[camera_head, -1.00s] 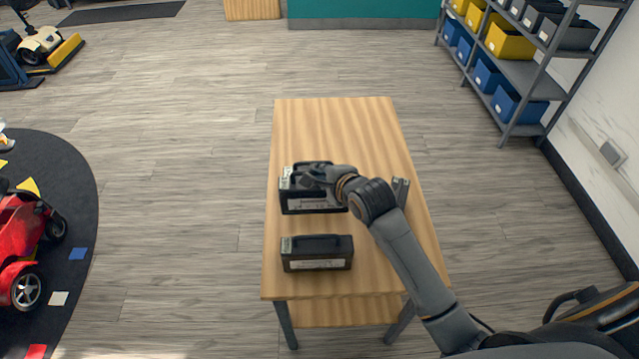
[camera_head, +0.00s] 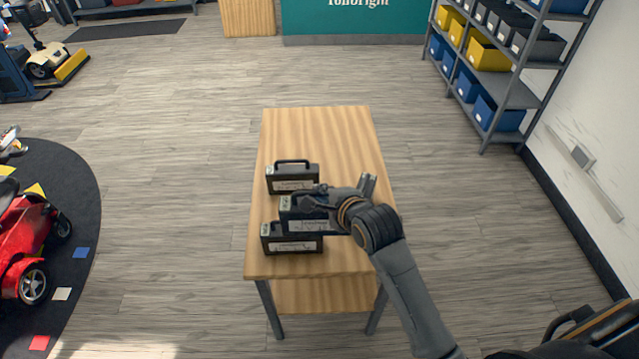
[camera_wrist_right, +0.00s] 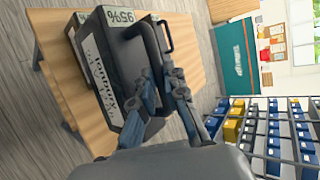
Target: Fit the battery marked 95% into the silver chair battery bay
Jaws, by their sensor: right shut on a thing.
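My right gripper (camera_head: 318,200) is shut on the handle of a black battery (camera_head: 306,225), held above the wooden table (camera_head: 318,130). In the right wrist view the held battery (camera_wrist_right: 107,85) fills the left half, with a label reading 95% on its end. A second black battery (camera_head: 292,184) stands on the table behind it. My left gripper is not in view. I see no silver chair or its battery bay.
A red scooter (camera_head: 30,245) stands on a dark round mat (camera_head: 75,185) at the left. A grey shelf rack (camera_head: 518,95) with blue, yellow and dark bins is at the back right, near the wall. Open floor (camera_head: 170,190) lies between mat and table.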

